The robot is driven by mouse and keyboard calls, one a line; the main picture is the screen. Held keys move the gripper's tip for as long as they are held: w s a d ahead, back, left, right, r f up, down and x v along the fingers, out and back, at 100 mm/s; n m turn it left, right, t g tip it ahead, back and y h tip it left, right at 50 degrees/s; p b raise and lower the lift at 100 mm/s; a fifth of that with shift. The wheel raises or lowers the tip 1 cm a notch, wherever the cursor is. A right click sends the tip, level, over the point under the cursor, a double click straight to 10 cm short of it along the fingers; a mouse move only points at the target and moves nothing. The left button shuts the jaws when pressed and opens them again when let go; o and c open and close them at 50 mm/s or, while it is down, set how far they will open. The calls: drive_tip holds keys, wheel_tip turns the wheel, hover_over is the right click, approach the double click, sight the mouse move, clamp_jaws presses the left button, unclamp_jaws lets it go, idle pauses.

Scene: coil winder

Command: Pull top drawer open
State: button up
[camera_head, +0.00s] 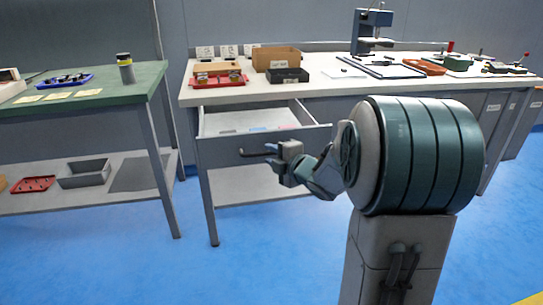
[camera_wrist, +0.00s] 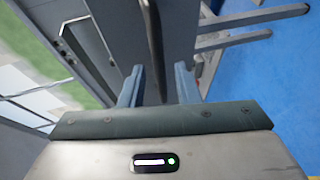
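The top drawer (camera_head: 285,140) of the white-topped bench stands pulled out, with its inside showing from above in the head view. Its grey front carries a dark bar handle (camera_head: 246,153). My gripper (camera_head: 268,151) is at the right part of this handle. In the wrist view, the dark bar (camera_wrist: 153,30) runs down between the two blue-grey fingers of my gripper (camera_wrist: 158,80). The fingers are apart, with a gap visible on each side of the bar. Whether either finger touches the bar is hard to tell.
The white bench top (camera_head: 330,88) holds cardboard boxes (camera_head: 276,58), a red tray (camera_head: 218,80) and a press (camera_head: 370,32). A green-topped table (camera_head: 100,97) stands at left, with a lower shelf. The blue floor (camera_head: 285,255) before the drawer is clear.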

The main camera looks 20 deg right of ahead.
drive_tip(key=shift+s, duration=0.1)
drive_tip(key=p+v, duration=0.3)
drive_tip(key=v, duration=1)
drive_tip(key=shift+s+d+p, duration=0.15)
drive_tip(key=shift+s+p, duration=0.15)
drive_tip(key=shift+p, duration=0.1)
wheel_tip(320, 180, up, 16)
drive_tip(key=s+d+m+g+h+p, duration=0.2)
drive_tip(key=m+g+h+p, duration=0.35)
drive_tip(key=m+p, duration=0.9)
drive_tip(key=s+a+r+m+g+p, duration=0.6)
drive_tip(key=s+a+r+p, duration=0.5)
drive_tip(key=s+p, duration=0.5)
drive_tip(key=shift+a+r+g+y+p, duration=0.25)
drive_tip(key=shift+a+g+y+p, duration=0.1)
drive_tip(key=shift+a+p, duration=0.4)
